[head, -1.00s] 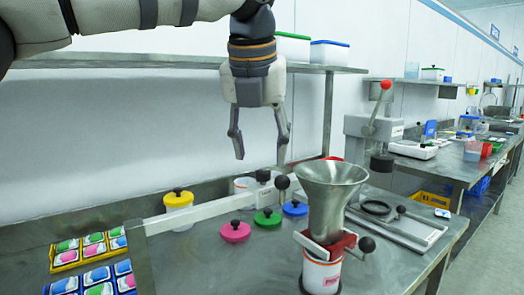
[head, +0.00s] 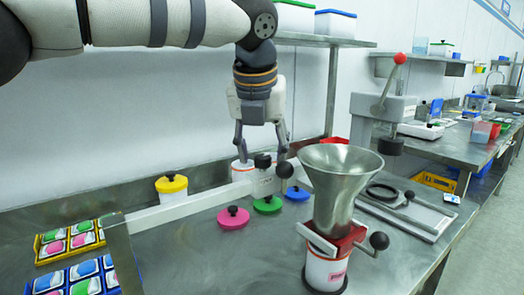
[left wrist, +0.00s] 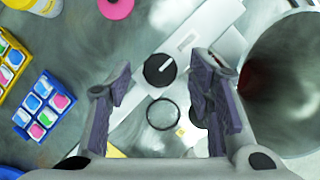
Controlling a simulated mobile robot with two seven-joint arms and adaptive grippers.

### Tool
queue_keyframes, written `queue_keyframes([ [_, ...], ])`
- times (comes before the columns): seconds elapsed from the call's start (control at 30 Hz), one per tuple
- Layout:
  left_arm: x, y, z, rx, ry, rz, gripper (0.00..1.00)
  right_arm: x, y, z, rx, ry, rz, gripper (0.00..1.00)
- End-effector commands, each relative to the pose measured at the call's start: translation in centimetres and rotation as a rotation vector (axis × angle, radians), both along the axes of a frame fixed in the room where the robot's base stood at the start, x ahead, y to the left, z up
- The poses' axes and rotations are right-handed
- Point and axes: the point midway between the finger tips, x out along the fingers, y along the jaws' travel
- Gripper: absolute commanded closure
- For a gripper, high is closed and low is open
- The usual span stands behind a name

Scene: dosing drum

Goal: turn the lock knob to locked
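A round black knob (left wrist: 160,70) with a white pointer line sits on the white bar (left wrist: 195,40) in the left wrist view. The line slants toward the upper right. In the head view a black knob (head: 262,160) tops the white block on the bar, with a black ball (head: 285,169) beside it. My left gripper (head: 262,150) is open, pointing down just above and behind these; its fingers (left wrist: 166,98) stand apart in the wrist view with nothing between them gripped. A dark ring (left wrist: 163,113) lies between the fingers. My right gripper is not in view.
A steel funnel (head: 340,180) stands close to the right on a red and white holder. Pink (head: 233,217), green (head: 267,204) and blue (head: 297,193) lids lie on the table in front of the bar. A shelf (head: 310,40) runs behind.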

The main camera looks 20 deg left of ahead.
Motion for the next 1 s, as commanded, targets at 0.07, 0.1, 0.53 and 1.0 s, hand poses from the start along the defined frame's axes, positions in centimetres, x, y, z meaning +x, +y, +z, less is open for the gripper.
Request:
queue_keyframes([
  [0.07,0.01,-0.01,-0.01,0.0,0.0,0.0,0.68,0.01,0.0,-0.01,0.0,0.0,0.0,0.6],
  [0.1,0.01,-0.01,-0.01,0.0,0.0,0.0,0.77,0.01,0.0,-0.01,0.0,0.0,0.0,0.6],
  [0.53,0.0,0.02,-0.02,-0.001,0.001,-0.032,1.0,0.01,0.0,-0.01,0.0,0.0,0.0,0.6],
  [1.0,0.03,0.36,-0.08,-0.003,0.002,-0.381,1.0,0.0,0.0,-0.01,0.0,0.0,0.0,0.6],
])
